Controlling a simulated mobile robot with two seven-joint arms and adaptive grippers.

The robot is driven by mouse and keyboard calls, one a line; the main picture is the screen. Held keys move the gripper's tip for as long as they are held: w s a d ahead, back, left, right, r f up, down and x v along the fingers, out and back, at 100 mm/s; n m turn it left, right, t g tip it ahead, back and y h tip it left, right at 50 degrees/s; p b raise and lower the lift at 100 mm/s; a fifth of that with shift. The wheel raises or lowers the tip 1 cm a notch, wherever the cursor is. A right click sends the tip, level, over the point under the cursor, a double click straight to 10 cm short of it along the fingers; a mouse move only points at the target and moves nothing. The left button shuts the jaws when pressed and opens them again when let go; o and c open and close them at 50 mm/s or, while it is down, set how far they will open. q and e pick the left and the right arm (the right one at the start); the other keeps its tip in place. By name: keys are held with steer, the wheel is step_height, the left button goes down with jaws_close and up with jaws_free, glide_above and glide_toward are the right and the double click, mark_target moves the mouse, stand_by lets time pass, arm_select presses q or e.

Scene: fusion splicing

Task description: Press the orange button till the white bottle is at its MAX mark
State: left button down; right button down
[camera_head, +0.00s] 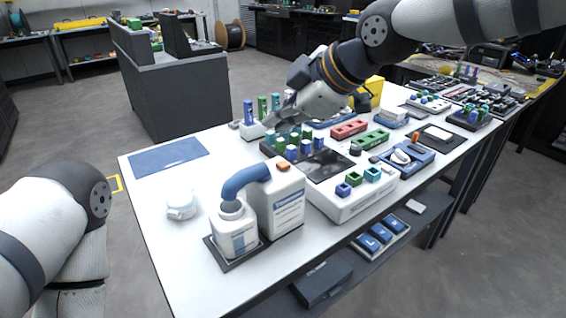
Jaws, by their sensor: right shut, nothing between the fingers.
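The orange button (283,166) sits on top of a large white canister (284,205) at the front of the table. A blue spout (245,180) curves from the canister's top down to the mouth of the smaller white bottle (236,240). My right gripper (272,122) is shut and empty, behind the canister above the far side of the table, apart from the button. My left arm is at the left edge; its gripper is out of view.
A white round-lidded pot (181,206) stands left of the bottle, and a blue mat (168,157) lies at the far left. Racks of blue and green vials (292,150) stand behind the canister. A white box with coloured blocks (352,198) stands to its right.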

mark_target(281, 166)
step_height(281, 166, down, 4)
steer(key=shift+r, duration=0.1)
arm_select(q)
steer(key=shift+s+f, duration=0.35)
steer(key=shift+f, duration=0.05)
arm_select(e)
steer(key=shift+f, duration=0.65)
steer(key=shift+f, duration=0.1)
stand_by(0.5)
arm_select(q)
steer(key=shift+r, duration=0.1)
arm_select(e)
steer(key=shift+f, duration=0.35)
steer(key=shift+f, duration=0.5)
stand_by(0.3)
arm_select(q)
steer(key=shift+w, duration=0.1)
arm_select(e)
steer(key=shift+r, duration=0.1)
arm_select(q)
steer(key=shift+w+r, duration=0.25)
arm_select(e)
steer(key=shift+r, duration=0.85)
